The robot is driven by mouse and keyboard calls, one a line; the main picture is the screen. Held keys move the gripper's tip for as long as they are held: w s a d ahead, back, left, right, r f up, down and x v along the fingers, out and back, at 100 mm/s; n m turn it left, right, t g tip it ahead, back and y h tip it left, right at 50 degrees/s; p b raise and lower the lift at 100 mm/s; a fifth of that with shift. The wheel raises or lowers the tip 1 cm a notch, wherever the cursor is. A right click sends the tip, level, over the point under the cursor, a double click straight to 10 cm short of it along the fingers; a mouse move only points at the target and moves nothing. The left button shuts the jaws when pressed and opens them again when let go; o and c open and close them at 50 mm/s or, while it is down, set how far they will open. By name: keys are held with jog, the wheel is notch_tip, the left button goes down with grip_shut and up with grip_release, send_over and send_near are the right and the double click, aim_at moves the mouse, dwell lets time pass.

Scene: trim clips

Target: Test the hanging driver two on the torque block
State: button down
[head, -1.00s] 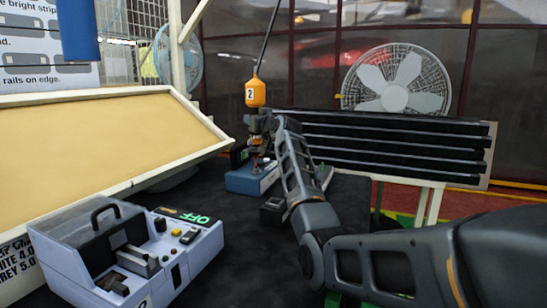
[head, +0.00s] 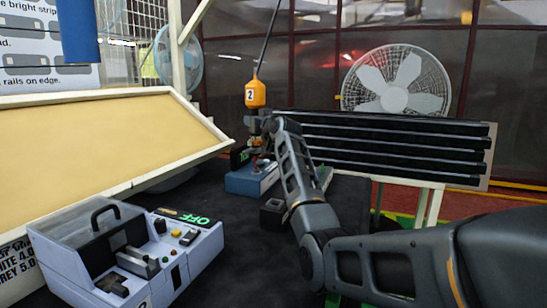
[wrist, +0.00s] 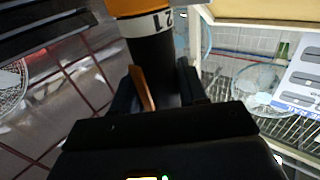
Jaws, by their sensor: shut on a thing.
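The hanging driver (head: 255,95) has an orange body with a white label marked 2. It hangs upright on a dark cable in the head view. In the wrist view its orange part (wrist: 135,6) and black grip (wrist: 154,62) fill the top middle. My gripper (wrist: 160,88) is shut on the driver's black grip; in the head view it (head: 259,128) is below the orange body. The blue torque block (head: 246,182) is on the dark table below the driver. The driver's lower end is just over it; whether they touch I cannot tell.
A light grey machine (head: 135,250) with a clear cover and a green OFF display stands at the front left. A tilted tan board (head: 95,135) is behind it. A small black block (head: 272,213) is beside my arm. A black-slatted rack (head: 390,145) stands behind.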

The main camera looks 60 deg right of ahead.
aim_at(255, 102)
jog(key=shift+f, duration=0.45)
jog(key=shift+r+p, duration=1.8)
jog(key=shift+r, duration=1.55)
